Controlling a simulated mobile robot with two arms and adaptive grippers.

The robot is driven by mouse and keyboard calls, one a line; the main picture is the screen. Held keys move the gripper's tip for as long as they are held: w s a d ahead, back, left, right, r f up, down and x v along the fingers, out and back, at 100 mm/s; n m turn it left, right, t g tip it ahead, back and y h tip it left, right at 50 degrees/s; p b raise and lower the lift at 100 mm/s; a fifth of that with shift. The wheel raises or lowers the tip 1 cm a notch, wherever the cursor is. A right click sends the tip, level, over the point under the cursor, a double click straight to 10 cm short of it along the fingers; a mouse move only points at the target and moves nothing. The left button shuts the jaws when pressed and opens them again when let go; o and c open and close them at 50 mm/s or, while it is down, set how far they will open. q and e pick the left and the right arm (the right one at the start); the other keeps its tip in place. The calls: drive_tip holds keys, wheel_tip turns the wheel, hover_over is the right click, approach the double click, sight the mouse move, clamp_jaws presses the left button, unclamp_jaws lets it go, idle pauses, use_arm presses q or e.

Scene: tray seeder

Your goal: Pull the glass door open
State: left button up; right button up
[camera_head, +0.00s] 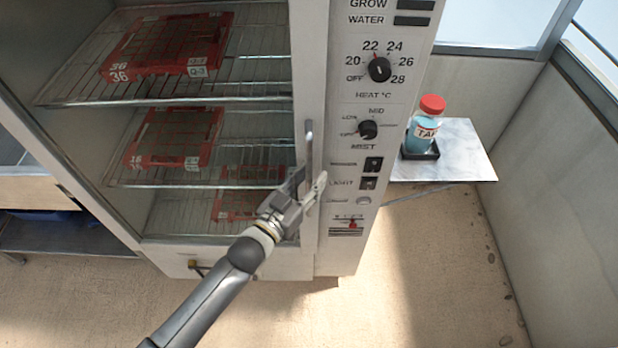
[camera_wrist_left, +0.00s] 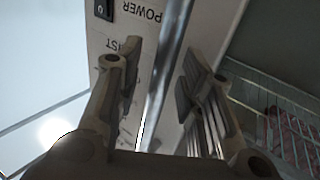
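The cabinet's glass door (camera_head: 270,125) covers the wire shelves and appears shut. Its upright metal handle (camera_head: 309,145) is on the door's right edge, beside the control panel. My left gripper (camera_head: 309,182) is at the lower part of the handle, one finger on each side of it. In the left wrist view, the handle (camera_wrist_left: 164,75) runs between the two spread fingers (camera_wrist_left: 158,80), with visible gaps on both sides. The left gripper looks open around the handle, not clamped on it. My right gripper is in neither view.
Red trays (camera_head: 150,72) rest on the shelves inside. The control panel (camera_head: 352,215) with knobs and switches is right of the door. A blue bottle with a red lid (camera_head: 423,125) stands on a small side shelf (camera_head: 462,150). The floor in front is clear.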

use_arm(q)
clamp_jaws()
idle(0.3)
